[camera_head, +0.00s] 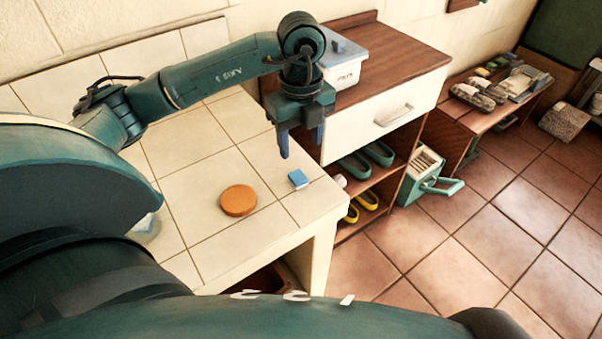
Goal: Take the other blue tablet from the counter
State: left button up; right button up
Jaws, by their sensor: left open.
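A small blue tablet (298,179) with a pale side lies on the cream tiled counter (205,238), near its right edge. My left gripper (301,151) points down above and slightly behind the tablet in the picture. Its two fingers are apart with nothing between them, and they appear clear of the tablet. A pale, bluish item (146,226) shows at the left of the counter, partly hidden by my own body; I cannot tell what it is. My right gripper is not in view.
An orange disc (238,200) lies on the counter left of the tablet. Beyond the counter's right edge stands a wooden cabinet (400,62) with a white box (343,66) on top and shoes on its shelves. A green-handled crate (424,176) sits on the tiled floor.

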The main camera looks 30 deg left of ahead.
pick_arm(q)
send_over(298, 176)
jog(key=f, duration=0.4)
jog(key=shift+w+d+f, duration=0.1)
jog(key=shift+w+d, duration=0.05)
jog(key=shift+d, duration=0.05)
jog(key=f+p, duration=0.1)
jog(key=f, duration=0.4)
jog(key=shift+a, duration=0.2)
jog(key=c, duration=1.1)
